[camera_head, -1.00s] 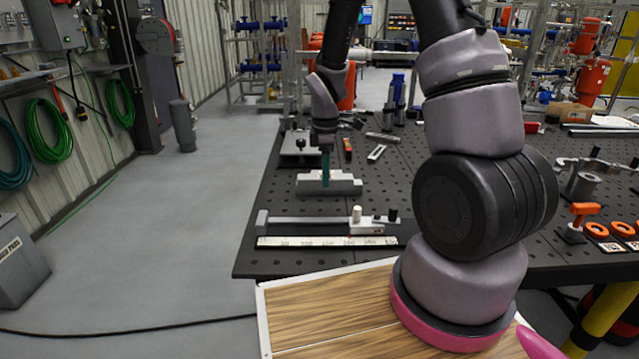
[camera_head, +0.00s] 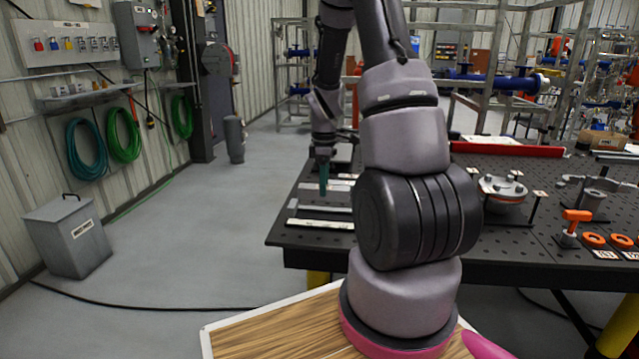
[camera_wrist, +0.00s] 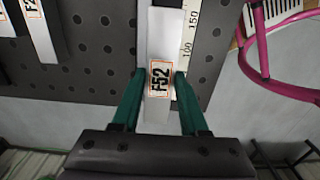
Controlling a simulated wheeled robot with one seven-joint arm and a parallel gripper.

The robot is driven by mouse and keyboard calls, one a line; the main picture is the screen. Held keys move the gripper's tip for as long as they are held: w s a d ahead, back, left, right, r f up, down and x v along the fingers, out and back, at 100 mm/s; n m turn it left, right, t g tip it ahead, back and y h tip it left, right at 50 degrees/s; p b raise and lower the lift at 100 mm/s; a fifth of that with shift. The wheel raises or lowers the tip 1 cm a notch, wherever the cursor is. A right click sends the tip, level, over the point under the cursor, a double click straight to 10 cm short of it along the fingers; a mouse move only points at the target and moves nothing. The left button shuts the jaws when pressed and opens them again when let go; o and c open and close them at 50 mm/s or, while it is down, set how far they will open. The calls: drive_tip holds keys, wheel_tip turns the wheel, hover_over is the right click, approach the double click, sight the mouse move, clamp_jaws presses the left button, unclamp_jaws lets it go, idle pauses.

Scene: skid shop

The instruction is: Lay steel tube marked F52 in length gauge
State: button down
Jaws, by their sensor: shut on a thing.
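The steel tube marked F52 (camera_wrist: 160,112) is pale and runs up the wrist view, its label facing the camera. My gripper (camera_wrist: 157,78) is shut on it, one green finger at each side of the labelled end. In the head view my gripper (camera_head: 323,188) hangs at the left of the dark table. The length gauge shows its white number scale (camera_wrist: 190,38) just right of the tube in the wrist view. Its scale strip (camera_head: 320,224) lies near the table's front left corner in the head view. I cannot tell whether the tube touches the gauge.
Another labelled piece (camera_wrist: 40,30) lies left of the tube on the perforated dark table (camera_wrist: 95,45). A flanged fitting (camera_head: 502,190) and an orange-handled part (camera_head: 573,226) stand right on the table. A grey bin (camera_head: 70,236) stands on the floor at left, with open floor between.

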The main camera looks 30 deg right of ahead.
drive_tip(key=shift+f, duration=1.3)
drive_tip(key=shift+f, duration=0.15)
drive_tip(key=shift+d+f, duration=0.1)
drive_tip(key=shift+f, duration=0.15)
drive_tip(key=shift+f, duration=1.35)
idle(0.4)
drive_tip(key=shift+c, duration=0.6)
unclamp_jaws()
drive_tip(key=shift+r, duration=0.1)
drive_tip(key=shift+r, duration=3.4)
